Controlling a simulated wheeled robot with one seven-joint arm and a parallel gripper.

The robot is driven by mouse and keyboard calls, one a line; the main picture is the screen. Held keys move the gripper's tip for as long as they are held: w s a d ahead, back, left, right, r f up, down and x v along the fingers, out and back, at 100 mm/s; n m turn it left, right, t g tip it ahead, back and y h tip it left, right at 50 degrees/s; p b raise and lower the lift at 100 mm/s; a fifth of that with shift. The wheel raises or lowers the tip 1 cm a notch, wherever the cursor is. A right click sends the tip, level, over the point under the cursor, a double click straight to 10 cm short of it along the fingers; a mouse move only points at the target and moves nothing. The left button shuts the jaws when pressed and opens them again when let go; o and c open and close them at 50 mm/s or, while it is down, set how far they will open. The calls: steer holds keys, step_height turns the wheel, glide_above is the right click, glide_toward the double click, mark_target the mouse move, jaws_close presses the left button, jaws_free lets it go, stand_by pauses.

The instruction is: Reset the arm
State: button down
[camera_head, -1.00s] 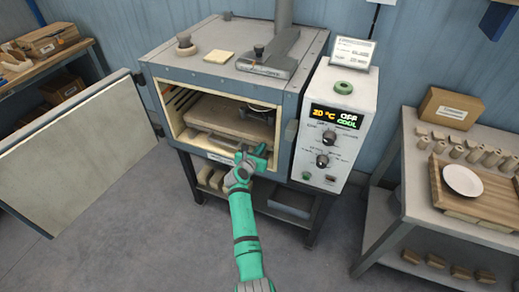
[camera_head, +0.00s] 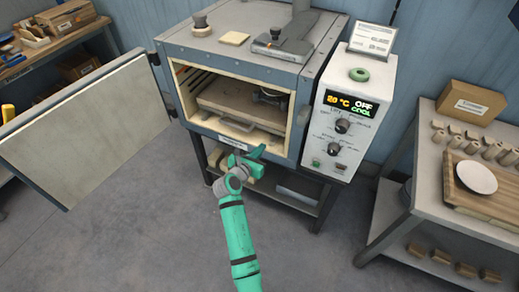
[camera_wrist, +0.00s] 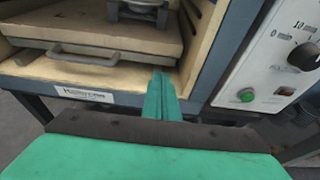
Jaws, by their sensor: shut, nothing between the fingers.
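My green gripper (camera_head: 256,152) is in front of the open mouth of the plate dryer (camera_head: 238,62), near its lower front edge. Its fingers are shut together with nothing between them. In the wrist view the shut fingers (camera_wrist: 162,98) point toward the lower sill of the chamber. The arm reaches up from the bottom of the head view. Inside the chamber is a thick shelf or tray (camera_head: 235,103) with a handle at its front. A dark, round object (camera_head: 268,95) stands on it, partly hidden by the chamber's upper edge.
The dryer door (camera_head: 85,130) stands wide open to the left. The control panel (camera_head: 343,125) on the right reads 20 °C, OFF, COOL. A side table at right holds a white plate (camera_head: 476,177) on a wooden board. Grey floor is clear around my arm.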

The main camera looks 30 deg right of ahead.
steer(key=shift+s+a+r, duration=0.1)
steer(key=shift+s+a, duration=0.05)
steer(key=shift+a, duration=0.1)
steer(key=s+a+f+m+t+y, duration=0.2)
steer(key=s+a+f+m+y, duration=0.4)
steer(key=s+a, duration=0.5)
steer(key=s+a+f+m+t+y, duration=0.1)
steer(key=s+a+f+m+t, duration=0.15)
steer(key=s+a+f, duration=0.6)
steer(key=s+a+r+m+y, duration=0.1)
steer(key=s+a+r+m, duration=0.2)
steer(key=s, duration=0.6)
steer(key=s+a+r+m+t+y, duration=0.1)
steer(key=s+a+r+m, duration=0.2)
steer(key=s+r+m, duration=0.5)
steer(key=s+a+r+m+t+y, duration=0.1)
steer(key=s+a+r+m, duration=0.3)
steer(key=s, duration=0.7)
step_height(320, 180, up, 3)
steer(key=shift+s+r+m+y, duration=0.2)
steer(key=shift+m+y, duration=0.4)
steer(key=shift+m, duration=0.55)
